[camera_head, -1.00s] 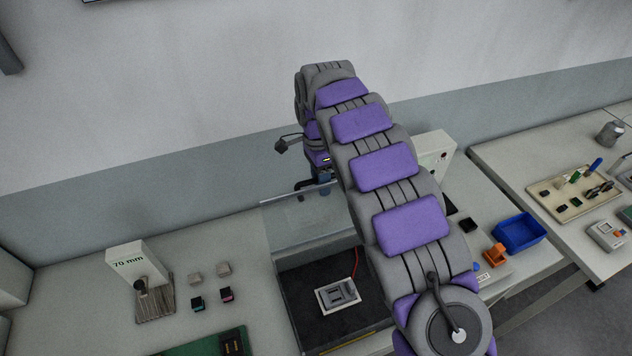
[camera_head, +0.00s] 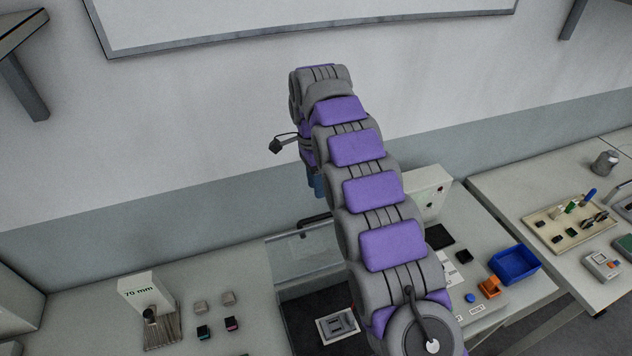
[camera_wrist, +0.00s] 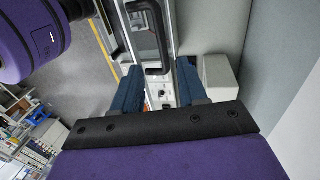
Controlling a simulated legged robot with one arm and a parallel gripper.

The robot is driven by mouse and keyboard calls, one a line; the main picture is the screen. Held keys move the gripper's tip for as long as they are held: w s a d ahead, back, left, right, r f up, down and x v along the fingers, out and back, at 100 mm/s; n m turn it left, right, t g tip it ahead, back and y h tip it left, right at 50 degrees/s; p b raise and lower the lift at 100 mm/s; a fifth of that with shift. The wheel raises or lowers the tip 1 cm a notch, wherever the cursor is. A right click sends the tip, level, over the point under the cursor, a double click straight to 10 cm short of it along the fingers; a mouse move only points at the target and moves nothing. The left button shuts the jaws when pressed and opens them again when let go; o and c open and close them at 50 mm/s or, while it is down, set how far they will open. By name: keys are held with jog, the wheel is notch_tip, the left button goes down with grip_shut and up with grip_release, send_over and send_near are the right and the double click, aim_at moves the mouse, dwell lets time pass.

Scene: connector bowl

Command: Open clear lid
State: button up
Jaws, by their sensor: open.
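The clear lid (camera_head: 300,255) stands raised at the back of a dark open box in the head view. Its dark handle (camera_head: 313,221) is at its upper edge. In the wrist view the black handle (camera_wrist: 155,45) shows just beyond and between my blue fingers. My gripper (camera_wrist: 158,82) is open and empty, with a finger on either side of the handle's near bar in the picture. In the head view my gripper (camera_head: 316,186) is just above the handle, apart from it. My arm hides the lid's right part.
A grey fixture (camera_head: 338,326) lies inside the dark box. A 70 mm block (camera_head: 138,292) and small blocks stand to the left. A white box (camera_head: 428,190) and blue bin (camera_head: 515,265) are to the right. The wall is close behind.

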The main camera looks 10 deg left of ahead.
jog(key=p+v, duration=0.1)
jog(key=p, duration=0.1)
jog(key=p+v, duration=0.4)
jog(key=shift+a, duration=0.35)
jog(key=shift+a, duration=0.3)
jog(key=shift+s+d+f, duration=0.1)
jog(key=s+d+f+n+b, duration=0.1)
jog(key=s+d+n+b, duration=0.2)
jog(key=s+d+b, duration=0.55)
jog(key=s+d+n+b, duration=0.2)
jog(key=s+d+b, duration=0.25)
jog(key=d, duration=0.65)
jog(key=s+d+f+n+b, duration=0.2)
jog(key=s+f, duration=0.4)
jog(key=s, duration=0.3)
jog(key=s+d+f+n+y+b, duration=0.1)
jog(key=s+d+f+b, duration=0.4)
jog(key=s, duration=0.5)
jog(key=s+d+f+n+b, duration=0.3)
jog(key=s+f, duration=0.3)
jog(key=s, duration=0.3)
jog(key=shift+s+d+f+b, duration=0.25)
jog(key=shift+d+f+b, duration=0.1)
jog(key=shift+d+b, duration=0.3)
